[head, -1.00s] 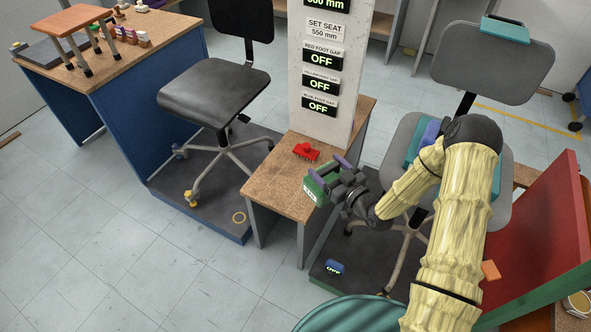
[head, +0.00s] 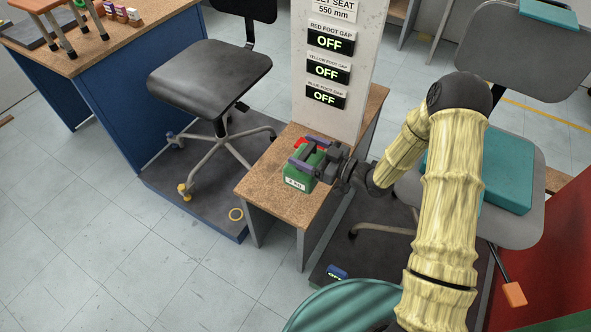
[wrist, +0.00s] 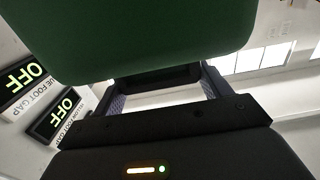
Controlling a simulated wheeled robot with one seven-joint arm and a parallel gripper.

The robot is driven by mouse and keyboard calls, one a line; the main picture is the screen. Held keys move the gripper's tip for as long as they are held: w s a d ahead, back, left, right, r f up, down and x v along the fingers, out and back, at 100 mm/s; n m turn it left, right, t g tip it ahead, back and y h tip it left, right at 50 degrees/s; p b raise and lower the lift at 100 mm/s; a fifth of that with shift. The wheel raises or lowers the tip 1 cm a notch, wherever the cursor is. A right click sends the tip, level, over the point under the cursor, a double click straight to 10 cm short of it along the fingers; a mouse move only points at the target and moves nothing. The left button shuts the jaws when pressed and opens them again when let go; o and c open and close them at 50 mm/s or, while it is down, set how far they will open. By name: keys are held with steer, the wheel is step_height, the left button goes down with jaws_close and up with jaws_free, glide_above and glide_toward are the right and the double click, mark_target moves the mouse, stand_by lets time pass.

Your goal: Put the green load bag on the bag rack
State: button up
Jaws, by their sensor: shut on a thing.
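The green load bag (head: 298,181), a block with a white weight label, is in my gripper (head: 312,158), whose jaws are shut on its top. In the head view it is over the front part of the wooden-topped bench (head: 262,190); I cannot tell whether it touches the top. In the wrist view the green bag (wrist: 150,40) fills the upper middle, between the fingers. A red object (head: 301,142) is on the bench behind the bag, partly hidden by it and my gripper. I cannot tell for certain which thing is the bag rack.
A black chair (head: 210,75) stands on a dark platform to the left. A grey chair (head: 520,225) with a teal pad (head: 500,180) is on the right. The floor at front left is clear.

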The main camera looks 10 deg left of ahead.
steer(key=shift+r, duration=0.2)
steer(key=shift+f+b, duration=0.7)
steer(key=shift+f, duration=2.35)
steer(key=shift+a+f+b, duration=0.1)
steer(key=shift+f+b, duration=0.35)
steer(key=shift+f, duration=1.45)
steer(key=shift+f, duration=0.15)
steer(key=o, duration=2)
steer(key=shift+s+f, duration=0.1)
steer(key=shift+o, duration=0.2)
